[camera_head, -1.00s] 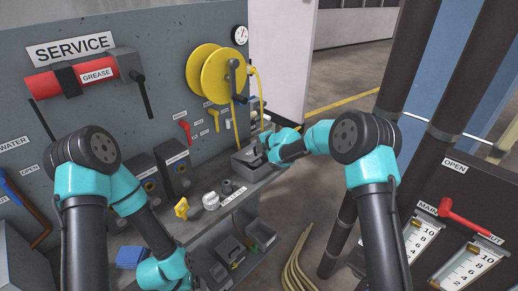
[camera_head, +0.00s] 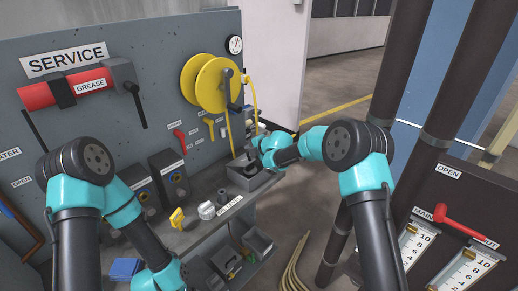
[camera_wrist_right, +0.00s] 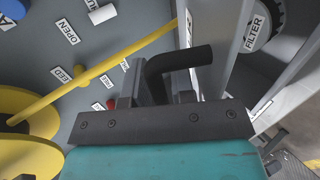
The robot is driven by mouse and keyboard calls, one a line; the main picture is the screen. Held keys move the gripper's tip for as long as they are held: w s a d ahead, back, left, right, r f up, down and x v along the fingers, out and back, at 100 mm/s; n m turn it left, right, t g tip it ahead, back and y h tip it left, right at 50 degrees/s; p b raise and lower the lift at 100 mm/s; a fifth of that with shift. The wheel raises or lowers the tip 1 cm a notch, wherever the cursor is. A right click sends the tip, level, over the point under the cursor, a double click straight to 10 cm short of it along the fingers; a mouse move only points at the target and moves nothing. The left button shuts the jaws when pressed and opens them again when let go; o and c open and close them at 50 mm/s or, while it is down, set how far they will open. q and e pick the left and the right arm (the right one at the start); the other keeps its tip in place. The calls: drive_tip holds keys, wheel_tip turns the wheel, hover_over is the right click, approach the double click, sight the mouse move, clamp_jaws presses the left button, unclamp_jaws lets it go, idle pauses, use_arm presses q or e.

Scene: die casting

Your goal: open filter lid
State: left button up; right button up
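The filter box (camera_head: 262,183) is a grey box at the far right end of the bench. It looks open at the top, with a dark inside. My right gripper (camera_head: 256,146) is above its back part, with its fingertips largely hidden in the head view. In the right wrist view, a bent black handle (camera_wrist_right: 183,58) stands between its two fingers and the gripper seems shut on it. The raised lid is hard to tell apart behind the gripper. My left gripper (camera_head: 196,272) is low in front of the bench, and its fingers are unclear.
A yellow hose reel (camera_head: 212,82) hangs on the grey service panel behind the bench. A white cap (camera_head: 207,210) and a yellow part (camera_head: 177,217) are on the bench left of the box. Open bins (camera_head: 257,241) sit below. Dark pipes stand at right.

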drive_tip(key=v, duration=1.7)
drive_tip(key=shift+s+d, duration=0.1)
drive_tip(key=shift+c, duration=0.3)
